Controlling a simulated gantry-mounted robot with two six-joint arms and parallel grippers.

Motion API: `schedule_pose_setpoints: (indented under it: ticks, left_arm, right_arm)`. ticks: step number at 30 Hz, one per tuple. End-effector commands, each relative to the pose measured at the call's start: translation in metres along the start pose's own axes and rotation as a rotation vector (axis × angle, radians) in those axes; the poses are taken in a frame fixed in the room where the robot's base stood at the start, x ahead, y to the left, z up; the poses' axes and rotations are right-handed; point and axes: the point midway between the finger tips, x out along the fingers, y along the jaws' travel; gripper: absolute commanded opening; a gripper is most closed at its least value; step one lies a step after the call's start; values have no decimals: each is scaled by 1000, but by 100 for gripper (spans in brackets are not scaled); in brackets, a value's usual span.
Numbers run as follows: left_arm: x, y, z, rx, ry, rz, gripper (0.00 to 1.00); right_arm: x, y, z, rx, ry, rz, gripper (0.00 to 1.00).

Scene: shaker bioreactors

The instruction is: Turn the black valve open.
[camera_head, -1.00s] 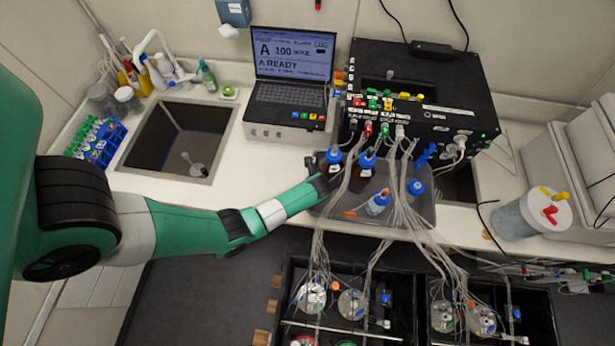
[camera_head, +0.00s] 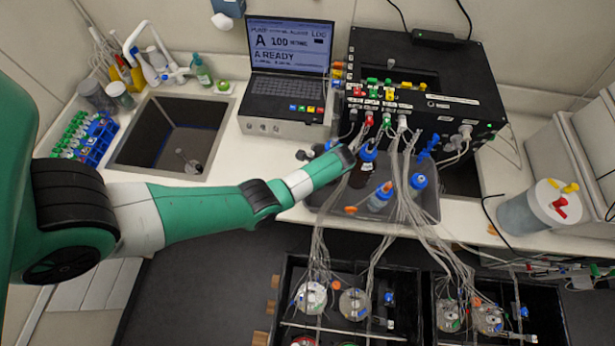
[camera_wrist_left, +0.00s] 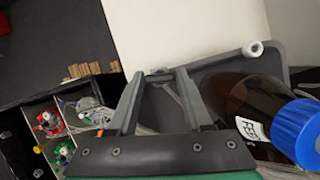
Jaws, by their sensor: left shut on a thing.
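My left arm reaches in from the left in the head view and ends over the grey tray (camera_head: 432,208). Its fingers are mostly hidden there. A brown bottle (camera_wrist_left: 235,97) with a blue cap (camera_wrist_left: 300,130) stands close to the right of the fingers. I cannot pick out the black valve with certainty. A black control box (camera_head: 470,80) at the back carries coloured valves (camera_head: 375,94). My right gripper is not in view.
Blue-capped bottles (camera_head: 418,182) and many clear tubes (camera_head: 400,190) crowd the tray. A laptop (camera_head: 287,70) stands behind, left of the box. A sink (camera_head: 170,130) is at the left. Shaker vessels (camera_head: 311,297) sit below the bench. A container (camera_head: 525,215) with red and yellow valves is at the right.

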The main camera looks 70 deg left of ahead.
Motion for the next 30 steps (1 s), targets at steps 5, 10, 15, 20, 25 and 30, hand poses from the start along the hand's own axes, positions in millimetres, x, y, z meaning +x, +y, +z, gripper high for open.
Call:
schedule_pose_setpoints:
  ticks: [5, 10, 15, 20, 25, 30]
  left_arm:
    - [3, -1, -1, -103, 1, 41, 0]
    - [2, -1, -1, -167, 1, 69, 0]
    - [1, -2, 0, -199, 1, 82, 0]
    - [1, -2, 0, -209, 1, 86, 0]
    - [0, -2, 0, -210, 1, 86, 0]
    - [0, -1, 0, -209, 1, 86, 59]
  right_arm:
    - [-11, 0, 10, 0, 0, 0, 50]
    - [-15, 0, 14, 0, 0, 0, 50]
    - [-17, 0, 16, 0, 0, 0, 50]
    - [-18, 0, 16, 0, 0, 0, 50]
    - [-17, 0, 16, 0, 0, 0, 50]
    - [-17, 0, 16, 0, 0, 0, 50]
